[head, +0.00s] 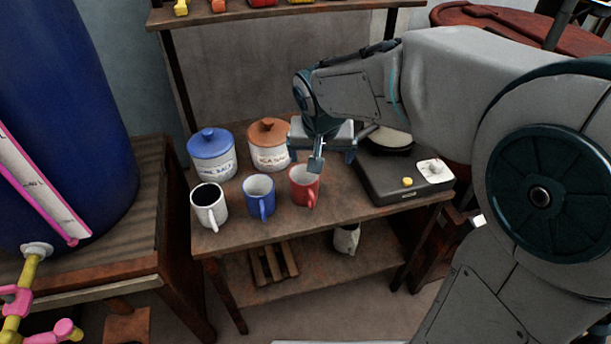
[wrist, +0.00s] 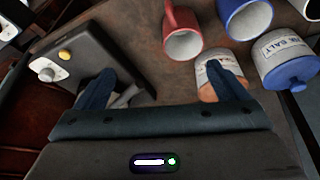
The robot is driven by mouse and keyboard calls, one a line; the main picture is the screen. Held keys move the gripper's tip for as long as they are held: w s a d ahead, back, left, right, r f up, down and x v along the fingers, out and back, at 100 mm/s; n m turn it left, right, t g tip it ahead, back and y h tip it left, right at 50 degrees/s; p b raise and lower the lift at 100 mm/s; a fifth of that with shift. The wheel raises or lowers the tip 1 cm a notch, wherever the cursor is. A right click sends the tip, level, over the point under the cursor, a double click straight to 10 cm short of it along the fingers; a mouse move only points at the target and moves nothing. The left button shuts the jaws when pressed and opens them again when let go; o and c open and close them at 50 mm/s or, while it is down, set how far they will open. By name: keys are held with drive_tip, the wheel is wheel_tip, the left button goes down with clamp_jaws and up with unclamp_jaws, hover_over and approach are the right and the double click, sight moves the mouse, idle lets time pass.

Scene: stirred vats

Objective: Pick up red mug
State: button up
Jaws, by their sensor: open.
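The red mug (head: 303,187) stands upright on the wooden table, at the right end of a row of three mugs, with its handle toward the front. My gripper (head: 333,160) is open and empty above the table, just right of the mug and behind it. In the wrist view the red mug (wrist: 182,38) lies beyond my open fingers (wrist: 155,88), near the top and right of centre. The mug is not between the fingers.
A blue mug (head: 259,195) and a white mug (head: 208,205) stand left of the red one. A blue-lidded jar (head: 212,155) and a brown-lidded jar (head: 268,146) stand behind. A dark device (head: 395,178) with a yellow knob sits to the right.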

drive_tip(key=w+a+f+b, duration=0.1)
drive_tip(key=w+a+f, duration=0.2)
drive_tip(key=a+f, duration=0.15)
drive_tip(key=b, duration=0.1)
approach(304, 178)
drive_tip(key=shift+w+d+f+b, duration=0.1)
drive_tip(key=shift+f+b, duration=0.1)
drive_tip(key=shift+f, duration=1.35)
drive_tip(key=shift+w+d+f+b, duration=0.1)
drive_tip(key=shift+w+f+b, duration=0.05)
drive_tip(key=shift+f, duration=1.4)
drive_tip(key=c, duration=1.1)
